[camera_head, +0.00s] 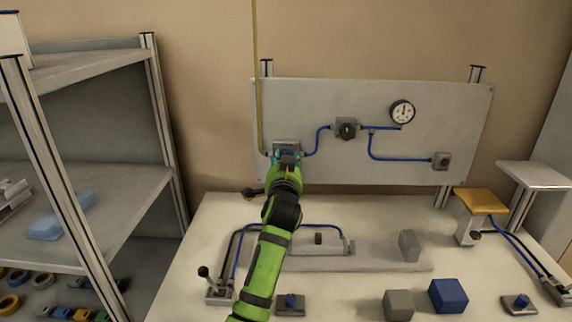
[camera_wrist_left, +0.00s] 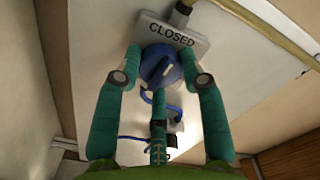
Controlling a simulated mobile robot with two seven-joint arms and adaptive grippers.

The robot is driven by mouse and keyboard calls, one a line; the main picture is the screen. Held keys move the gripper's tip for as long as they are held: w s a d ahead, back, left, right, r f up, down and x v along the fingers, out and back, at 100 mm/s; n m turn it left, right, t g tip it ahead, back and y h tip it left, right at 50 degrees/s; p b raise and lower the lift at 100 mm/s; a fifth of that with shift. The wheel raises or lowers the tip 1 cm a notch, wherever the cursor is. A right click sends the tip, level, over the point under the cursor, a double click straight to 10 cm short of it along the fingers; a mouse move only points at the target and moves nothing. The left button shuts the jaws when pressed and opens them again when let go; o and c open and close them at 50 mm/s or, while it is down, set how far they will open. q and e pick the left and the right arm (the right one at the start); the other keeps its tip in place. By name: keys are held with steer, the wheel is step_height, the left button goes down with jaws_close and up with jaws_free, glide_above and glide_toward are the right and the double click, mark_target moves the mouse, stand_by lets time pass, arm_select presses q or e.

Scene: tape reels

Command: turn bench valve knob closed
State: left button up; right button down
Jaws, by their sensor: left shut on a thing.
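The valve knob (camera_wrist_left: 161,66) is blue and round, with a raised ridge that looks tilted in the left wrist view. A grey plate (camera_wrist_left: 168,31) marked CLOSED sits beside it. My left gripper (camera_wrist_left: 160,78) has its teal fingers on both sides of the knob and is shut on it. In the head view my left gripper (camera_head: 287,157) is at the left part of the upright grey panel (camera_head: 440,105), and it hides most of the knob. My right gripper is in neither view.
The panel also carries a round gauge (camera_head: 402,112), a dark knob (camera_head: 347,129) and blue tubing. The bench (camera_head: 205,240) below holds a blue block (camera_head: 448,296), a grey block (camera_head: 398,305) and small fittings. A shelf rack (camera_head: 85,190) stands at the left.

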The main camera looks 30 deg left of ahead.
arm_select(q)
steer(key=shift+f+n, duration=0.1)
steer(key=shift+n, duration=0.6)
steer(key=o, duration=1.1)
steer(key=shift+o, duration=0.2)
steer(key=v, duration=1.2)
